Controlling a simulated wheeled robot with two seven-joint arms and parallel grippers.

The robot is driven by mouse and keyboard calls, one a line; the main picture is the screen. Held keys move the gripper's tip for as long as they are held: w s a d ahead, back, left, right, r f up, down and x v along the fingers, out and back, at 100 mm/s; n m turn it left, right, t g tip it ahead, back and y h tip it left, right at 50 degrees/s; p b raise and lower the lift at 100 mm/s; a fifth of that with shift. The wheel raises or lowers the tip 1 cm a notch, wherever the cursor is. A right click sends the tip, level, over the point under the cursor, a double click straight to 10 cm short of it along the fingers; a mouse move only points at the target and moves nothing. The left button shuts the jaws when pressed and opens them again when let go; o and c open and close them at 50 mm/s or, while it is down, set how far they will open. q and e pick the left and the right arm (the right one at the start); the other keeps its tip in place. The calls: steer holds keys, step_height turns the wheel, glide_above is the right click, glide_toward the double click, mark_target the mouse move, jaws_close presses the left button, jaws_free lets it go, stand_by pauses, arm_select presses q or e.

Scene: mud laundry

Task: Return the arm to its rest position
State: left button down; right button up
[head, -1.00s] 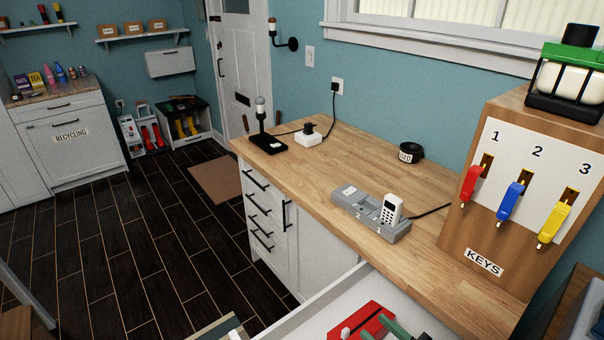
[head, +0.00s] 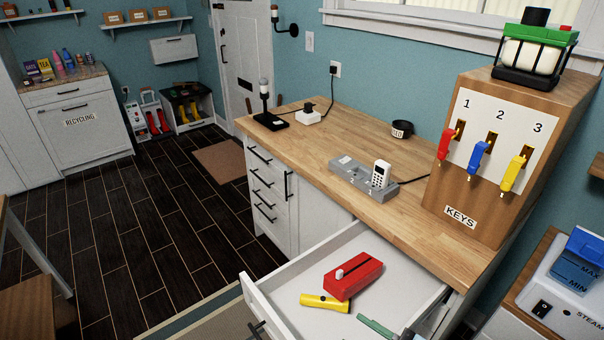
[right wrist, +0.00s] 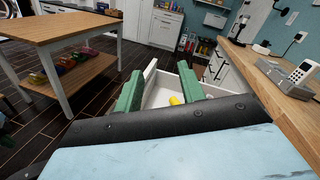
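My right gripper (right wrist: 161,80) shows in the right wrist view as two green fingers standing well apart, with nothing between their tips. It points toward the open drawer. In the head view only a green finger-like piece (head: 377,327) shows at the bottom edge, over the drawer's near right part. My left gripper is in neither view. The open white drawer (head: 262,303) holds a red box-like tool (head: 354,275) and a yellow flashlight (head: 325,302). Something yellow (right wrist: 174,100) also shows in the drawer in the right wrist view.
The wooden counter (head: 345,133) carries a grey charging dock (head: 352,177) with a white handset (head: 381,174). A key cabinet (head: 505,150) stands at the right, beside a steamer unit (head: 560,290). A wooden table (right wrist: 70,26) stands at left in the right wrist view. Dark floor lies open between.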

steer(key=s+a+f+n+g+h, duration=0.1)
steer(key=s+a+n+g, duration=0.1)
steer(key=s+n+g, duration=0.45)
steer(key=s+a+n+g+h, duration=0.15)
steer(key=s+n, duration=0.25)
steer(key=n, duration=0.6)
steer(key=s+d+n+h, duration=0.3)
steer(key=d+h, duration=0.3)
steer(key=d, duration=0.1)
steer(key=s+d+n+h, duration=0.2)
steer(key=d+n+h, duration=0.25)
steer(key=d, duration=0.25)
step_height(320, 180, down, 30)
steer(key=s+g+b, duration=0.1)
steer(key=s+b, duration=0.1)
steer(key=b, duration=0.3)
arm_select(q)
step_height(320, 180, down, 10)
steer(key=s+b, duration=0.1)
steer(key=b, duration=0.4)
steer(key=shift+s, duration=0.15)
arm_select(e)
steer(key=s+d+f+g, duration=0.1)
steer(key=s+d+f, duration=0.2)
steer(key=s+f, duration=1.3)
step_height(320, 180, down, 4)
steer(key=shift+m+g+h, duration=0.3)
steer(key=shift+h, duration=0.1)
